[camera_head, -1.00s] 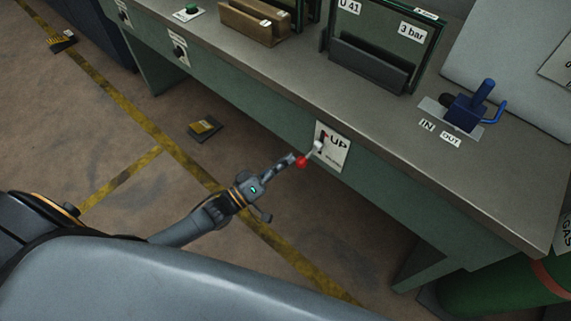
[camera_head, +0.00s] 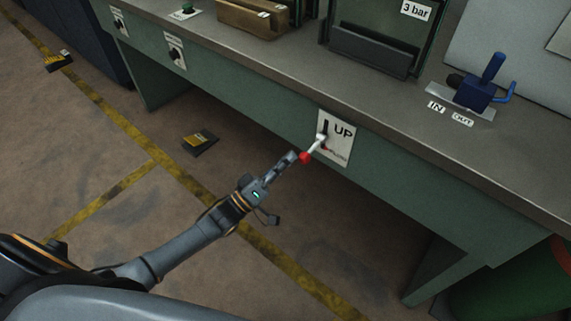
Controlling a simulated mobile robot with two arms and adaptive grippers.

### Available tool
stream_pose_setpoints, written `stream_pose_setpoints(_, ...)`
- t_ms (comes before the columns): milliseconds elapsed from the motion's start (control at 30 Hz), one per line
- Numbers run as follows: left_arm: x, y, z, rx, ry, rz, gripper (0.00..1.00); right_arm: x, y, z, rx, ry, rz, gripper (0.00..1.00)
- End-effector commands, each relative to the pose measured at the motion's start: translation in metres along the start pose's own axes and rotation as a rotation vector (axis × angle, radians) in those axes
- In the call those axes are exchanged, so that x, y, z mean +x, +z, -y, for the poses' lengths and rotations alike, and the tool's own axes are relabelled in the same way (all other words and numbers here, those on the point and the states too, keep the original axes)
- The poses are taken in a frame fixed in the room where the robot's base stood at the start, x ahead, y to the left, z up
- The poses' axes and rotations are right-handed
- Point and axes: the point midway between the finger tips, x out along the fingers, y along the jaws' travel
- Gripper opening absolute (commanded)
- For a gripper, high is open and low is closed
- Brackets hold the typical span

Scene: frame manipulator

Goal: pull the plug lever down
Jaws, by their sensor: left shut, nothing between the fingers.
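The plug lever (camera_head: 317,144) is a pale rod with a red ball knob (camera_head: 305,158) on its end. It sticks out from a white plate (camera_head: 337,137) marked "UP" on the green front of the bench. The lever slants from the plate down and left toward my gripper. My left gripper (camera_head: 297,157) is shut, with its fingertips at the red knob. The fingertips look to be touching the knob or very close to it; contact is not clear. My right gripper is not in view.
The bench top (camera_head: 300,68) carries a blue clamp device (camera_head: 478,95) marked IN and OUT, a dark-framed fixture (camera_head: 371,56) and wooden blocks (camera_head: 245,18). Two knobs sit on the bench front at left. Open floor (camera_head: 240,280) lies below, with a green cylinder at lower right.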

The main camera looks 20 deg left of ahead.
Motion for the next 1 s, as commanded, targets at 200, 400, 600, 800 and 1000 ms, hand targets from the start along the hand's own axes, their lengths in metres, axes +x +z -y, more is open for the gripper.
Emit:
stream_pose_setpoints(200,-0.010,0.001,0.000,0.000,-0.003,0.003,0.00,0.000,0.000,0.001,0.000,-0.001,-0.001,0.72)
stream_pose_setpoints(400,-0.050,0.001,0.001,0.001,-0.005,0.004,0.00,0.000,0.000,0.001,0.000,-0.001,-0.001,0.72)
stream_pose_setpoints(600,-0.091,0.000,0.000,0.000,-0.003,0.002,0.00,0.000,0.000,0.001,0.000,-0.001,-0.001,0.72)
stream_pose_setpoints(800,-0.116,0.000,0.000,0.000,-0.001,0.001,0.00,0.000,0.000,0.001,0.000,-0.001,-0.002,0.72)
stream_pose_setpoints(1000,-0.122,0.000,0.000,0.000,0.000,-0.001,0.00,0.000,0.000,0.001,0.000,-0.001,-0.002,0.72)
